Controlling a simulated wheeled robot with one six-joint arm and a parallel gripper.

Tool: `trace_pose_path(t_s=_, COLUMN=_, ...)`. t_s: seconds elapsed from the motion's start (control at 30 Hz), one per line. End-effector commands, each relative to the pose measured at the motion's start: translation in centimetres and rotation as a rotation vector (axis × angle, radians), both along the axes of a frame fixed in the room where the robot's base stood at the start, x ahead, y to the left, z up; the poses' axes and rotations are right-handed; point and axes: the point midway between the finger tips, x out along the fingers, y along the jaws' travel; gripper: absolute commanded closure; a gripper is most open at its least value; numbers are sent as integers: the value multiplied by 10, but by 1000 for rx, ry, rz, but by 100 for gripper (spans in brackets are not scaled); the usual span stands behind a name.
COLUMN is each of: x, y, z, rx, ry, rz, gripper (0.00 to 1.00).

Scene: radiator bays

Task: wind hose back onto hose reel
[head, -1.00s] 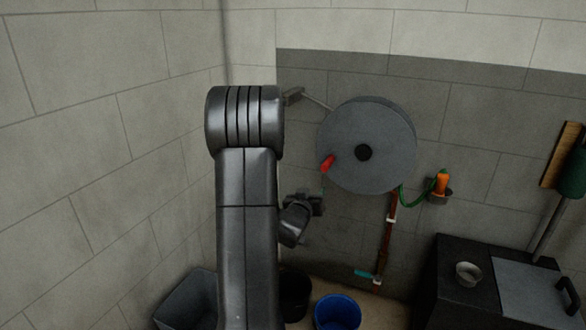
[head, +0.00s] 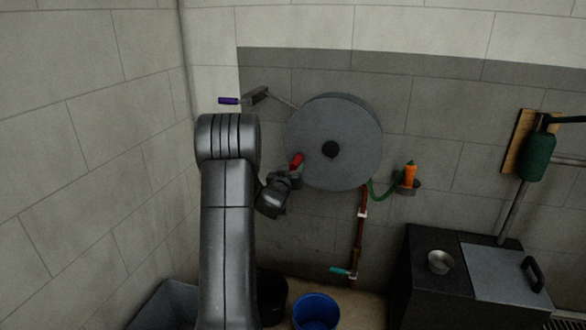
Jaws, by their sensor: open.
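The hose reel (head: 345,125) is a large grey disc on the back wall with a dark hub at its centre. Its red crank handle (head: 297,161) sticks out at the lower left of the disc. The green hose (head: 380,194) shows as a short loop from below the reel to an orange nozzle (head: 410,175) in a small wall holder. My gripper (head: 293,176) is open at the lower left of the reel, at or just below the red handle. I cannot tell whether the handle is between the jaws.
A copper pipe with a teal valve lever (head: 341,271) runs down the wall below the reel. A blue bucket (head: 316,312) and a dark bucket (head: 272,297) stand on the floor. A black cabinet (head: 424,292) with a metal bowl (head: 440,262) is at right. A purple-handled lever (head: 229,101) is upper left.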

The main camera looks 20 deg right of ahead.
Motion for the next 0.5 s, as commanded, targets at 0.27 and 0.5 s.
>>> trace_pose_path(t_s=0.27, x=13, y=-11, z=0, rx=1, ry=1, rz=0, gripper=51)
trace_pose_path(t_s=0.5, x=14, y=-11, z=0, rx=0, ry=1, rz=0, gripper=51)
